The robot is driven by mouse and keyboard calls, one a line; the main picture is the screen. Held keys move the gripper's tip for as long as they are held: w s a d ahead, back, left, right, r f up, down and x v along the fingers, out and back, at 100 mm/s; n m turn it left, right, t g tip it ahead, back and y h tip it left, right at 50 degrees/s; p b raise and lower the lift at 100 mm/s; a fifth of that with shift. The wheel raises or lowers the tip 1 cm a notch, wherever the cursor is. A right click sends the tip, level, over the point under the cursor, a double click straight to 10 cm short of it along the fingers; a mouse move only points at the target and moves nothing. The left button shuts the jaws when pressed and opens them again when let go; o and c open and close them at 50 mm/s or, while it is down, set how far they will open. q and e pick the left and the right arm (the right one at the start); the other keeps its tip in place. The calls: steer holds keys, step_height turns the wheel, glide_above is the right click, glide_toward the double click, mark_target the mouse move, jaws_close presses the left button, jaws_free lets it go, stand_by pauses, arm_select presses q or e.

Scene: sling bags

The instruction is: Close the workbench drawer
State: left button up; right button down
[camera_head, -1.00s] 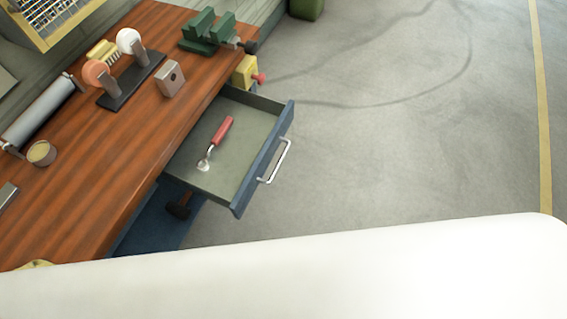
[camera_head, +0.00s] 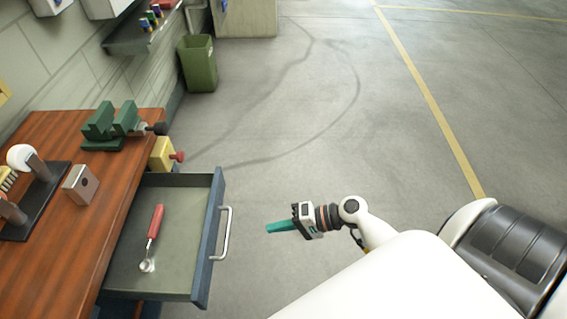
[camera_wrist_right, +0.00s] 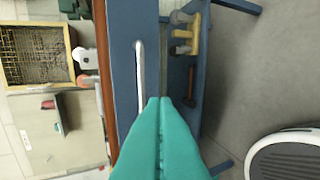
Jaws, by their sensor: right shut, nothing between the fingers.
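The workbench drawer (camera_head: 172,267) stands open, pulled out to the right of the bench in the head view. Its blue front carries a silver bar handle (camera_head: 226,234). A red-handled tool (camera_head: 154,224) lies inside. My right gripper (camera_head: 270,228) has teal fingers, is shut and empty, and is to the right of the handle, apart from it in the head view. In the right wrist view, the shut fingers (camera_wrist_right: 159,104) point toward the blue drawer front (camera_wrist_right: 122,60), with the handle (camera_wrist_right: 140,75) just left of their tips. My left gripper is not in view.
The wooden workbench (camera_head: 60,215) holds a green vise (camera_head: 108,127), a grey block (camera_head: 81,185) and a grinder-like tool (camera_head: 35,190). A yellow part with a red knob (camera_head: 163,154) sits at the bench corner. A green bin (camera_head: 198,64) stands behind. The floor right of the drawer is clear.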

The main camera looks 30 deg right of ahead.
mark_target(153, 229)
steer(key=r+p+x, duration=0.2)
steer(key=x, duration=0.6)
steer(key=shift+w+a, duration=0.4)
steer(key=shift+a, duration=0.2)
steer(key=shift+f, duration=0.1)
steer(key=w+a+b, duration=0.1)
steer(key=w+a, duration=0.3)
steer(key=a, duration=0.2)
steer(key=w+a+b, duration=0.2)
steer(key=w+a, duration=0.2)
steer(key=a, duration=0.3)
steer(key=w+a+b, duration=0.2)
steer(key=w+a, duration=0.3)
steer(key=a, duration=0.1)
steer(key=shift+a, duration=0.2)
steer(key=shift+w+a, duration=0.2)
steer(key=shift+a, duration=0.15)
